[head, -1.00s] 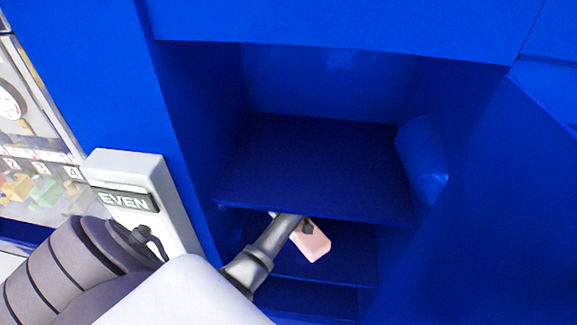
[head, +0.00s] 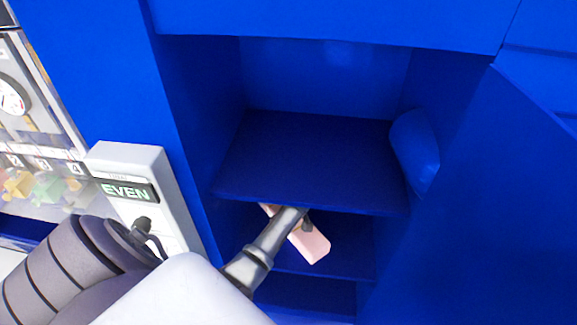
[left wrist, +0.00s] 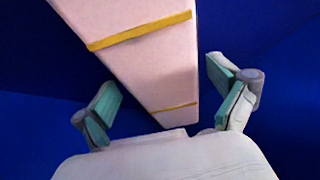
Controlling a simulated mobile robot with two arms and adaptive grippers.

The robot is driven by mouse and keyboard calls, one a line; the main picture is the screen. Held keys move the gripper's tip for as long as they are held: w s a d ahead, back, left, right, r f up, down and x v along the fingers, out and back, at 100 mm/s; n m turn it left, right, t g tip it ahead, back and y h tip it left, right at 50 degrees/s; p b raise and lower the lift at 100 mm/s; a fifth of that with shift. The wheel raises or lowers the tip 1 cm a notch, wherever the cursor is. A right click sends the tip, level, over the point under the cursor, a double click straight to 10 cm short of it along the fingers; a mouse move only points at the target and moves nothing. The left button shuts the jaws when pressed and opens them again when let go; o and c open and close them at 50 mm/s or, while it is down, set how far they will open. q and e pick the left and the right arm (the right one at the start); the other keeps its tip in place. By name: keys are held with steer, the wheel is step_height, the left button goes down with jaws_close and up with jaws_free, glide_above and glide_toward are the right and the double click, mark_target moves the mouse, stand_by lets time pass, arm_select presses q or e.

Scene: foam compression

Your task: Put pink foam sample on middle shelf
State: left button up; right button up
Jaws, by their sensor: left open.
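The pink foam sample (head: 312,245) is a long pale pink block in the middle compartment of the blue cabinet, partly behind my left arm in the head view. It lies at or just above the middle shelf (head: 352,262); I cannot tell whether it rests fully on it. In the left wrist view the foam (left wrist: 150,65) has two yellow bands and runs between the fingers of my left gripper (left wrist: 168,105). The fingers are spread, with gaps visible on both sides of the foam. In the head view the gripper is mostly hidden by the arm and the upper shelf.
The upper shelf (head: 310,160) overhangs the foam closely. A blue rounded object (head: 415,150) is at its right side. The open cabinet door (head: 490,200) is on the right. A white box marked EVEN (head: 135,190) stands at the left.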

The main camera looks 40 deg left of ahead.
mark_target(317, 243)
arm_select(q)
steer(key=s+d+b, duration=0.1)
steer(key=d, duration=0.2)
steer(key=d+b, duration=0.1)
steer(key=d, duration=0.3)
steer(key=s+d+b, duration=0.1)
steer(key=d, duration=0.3)
steer(key=shift+s+d, duration=0.1)
steer(key=shift+s, duration=0.25)
steer(key=shift+s+d+r, duration=0.1)
steer(key=shift+d+r, duration=0.05)
steer(key=shift+d, duration=0.2)
steer(key=shift+d, duration=0.1)
